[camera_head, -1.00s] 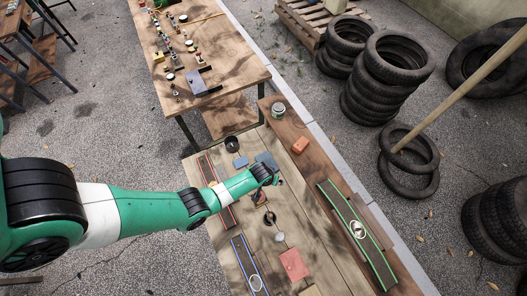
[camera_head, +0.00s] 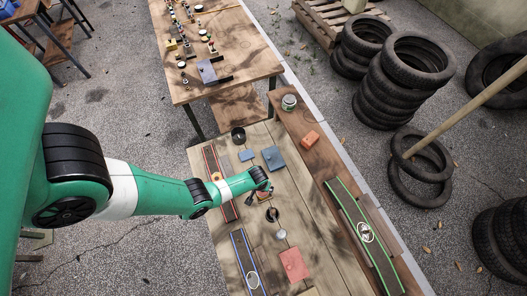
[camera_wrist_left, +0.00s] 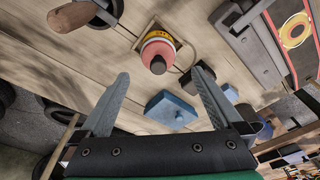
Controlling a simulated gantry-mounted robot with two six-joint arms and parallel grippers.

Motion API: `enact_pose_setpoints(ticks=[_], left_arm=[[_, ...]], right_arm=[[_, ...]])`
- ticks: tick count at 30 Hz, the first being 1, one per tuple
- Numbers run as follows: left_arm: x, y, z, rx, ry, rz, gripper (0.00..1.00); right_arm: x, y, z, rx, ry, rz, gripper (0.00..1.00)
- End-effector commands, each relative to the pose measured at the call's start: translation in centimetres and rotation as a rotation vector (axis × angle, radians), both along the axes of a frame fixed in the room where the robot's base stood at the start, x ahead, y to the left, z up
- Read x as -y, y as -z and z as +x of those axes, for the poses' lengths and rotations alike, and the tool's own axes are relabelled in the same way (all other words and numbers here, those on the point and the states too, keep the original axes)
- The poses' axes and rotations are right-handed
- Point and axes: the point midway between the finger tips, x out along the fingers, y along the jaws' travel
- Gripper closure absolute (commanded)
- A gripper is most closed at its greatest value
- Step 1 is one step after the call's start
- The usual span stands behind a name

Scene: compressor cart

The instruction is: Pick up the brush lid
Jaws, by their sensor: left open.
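In the left wrist view a round pink-red piece (camera_wrist_left: 157,51) with a yellow band and a dark knob sits on a small framed plate (camera_wrist_left: 186,32) on the wooden table. I cannot tell for sure that it is the brush lid. My left gripper (camera_wrist_left: 162,76) is open and empty; its fingers point at this piece, one to each side in the picture, with no contact visible. In the head view the left gripper (camera_head: 263,188) is over the table's middle and hides most of what lies under it. My right gripper is not in view.
A blue box (camera_wrist_left: 171,110) lies near the fingers; a larger blue box (camera_head: 274,159) is beyond. A black pot (camera_head: 238,135), an orange block (camera_head: 310,140), a red box (camera_head: 294,264) and a green-edged strip (camera_head: 350,215) are around. Tyres (camera_head: 390,85) stand off the table's right.

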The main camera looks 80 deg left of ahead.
Motion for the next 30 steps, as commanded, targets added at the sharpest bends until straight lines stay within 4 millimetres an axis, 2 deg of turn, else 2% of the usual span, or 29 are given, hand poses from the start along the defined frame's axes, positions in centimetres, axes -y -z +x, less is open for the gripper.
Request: enact_pose_setpoints(ticks=[9,17,30], left_arm=[[-0.3,5.1,0.1,0.000,-0.006,0.000,0.00],[-0.4,4.9,0.1,0.000,-0.006,0.000,0.00],[-0.4,4.9,0.1,0.000,-0.006,0.000,0.77]], right_arm=[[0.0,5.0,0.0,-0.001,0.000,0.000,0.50],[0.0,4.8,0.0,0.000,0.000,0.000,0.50],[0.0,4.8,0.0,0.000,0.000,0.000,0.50]])
